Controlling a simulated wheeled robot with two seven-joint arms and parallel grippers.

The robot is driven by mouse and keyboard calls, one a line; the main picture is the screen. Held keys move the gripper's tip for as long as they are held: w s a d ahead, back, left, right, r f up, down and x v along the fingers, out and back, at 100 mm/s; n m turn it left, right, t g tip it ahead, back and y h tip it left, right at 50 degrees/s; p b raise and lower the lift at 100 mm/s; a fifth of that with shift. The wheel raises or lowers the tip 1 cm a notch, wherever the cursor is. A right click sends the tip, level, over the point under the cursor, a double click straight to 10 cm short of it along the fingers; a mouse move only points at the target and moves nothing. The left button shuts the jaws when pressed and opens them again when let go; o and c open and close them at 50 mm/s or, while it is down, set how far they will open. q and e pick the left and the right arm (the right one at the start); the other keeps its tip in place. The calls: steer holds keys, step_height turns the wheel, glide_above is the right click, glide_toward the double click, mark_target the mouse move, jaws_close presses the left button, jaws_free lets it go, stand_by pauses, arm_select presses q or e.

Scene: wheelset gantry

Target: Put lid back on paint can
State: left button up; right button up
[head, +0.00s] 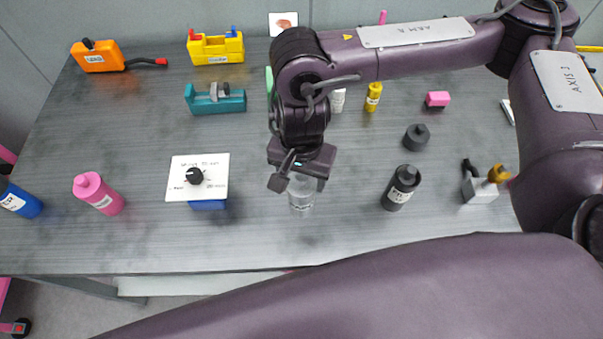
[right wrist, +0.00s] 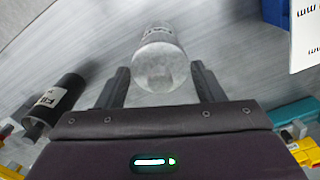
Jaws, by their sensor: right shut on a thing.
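My right gripper (head: 299,184) points down at the middle of the table and is shut on a clear, pale grey cylindrical container (head: 301,201) with a label. In the right wrist view the container (right wrist: 159,58) sits between the two fingers, its round grey end facing the camera. It appears upright on or just above the table; I cannot tell if it touches. I cannot make out a separate lid or a clear paint can. My left gripper is not in view.
A white dial card on a blue block (head: 197,178) and a pink bottle (head: 98,194) stand left of the gripper. A black bottle (head: 401,187), a black knob-like piece (head: 416,137) and a grey valve block (head: 481,185) stand right. The table's front edge (head: 160,275) is near.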

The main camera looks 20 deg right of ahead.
stand_by(0.3)
steer(key=o, duration=1.3)
steer(key=shift+r, duration=0.15)
steer(key=shift+r+p, duration=2.85)
steer(key=shift+r, duration=0.55)
jaws_close()
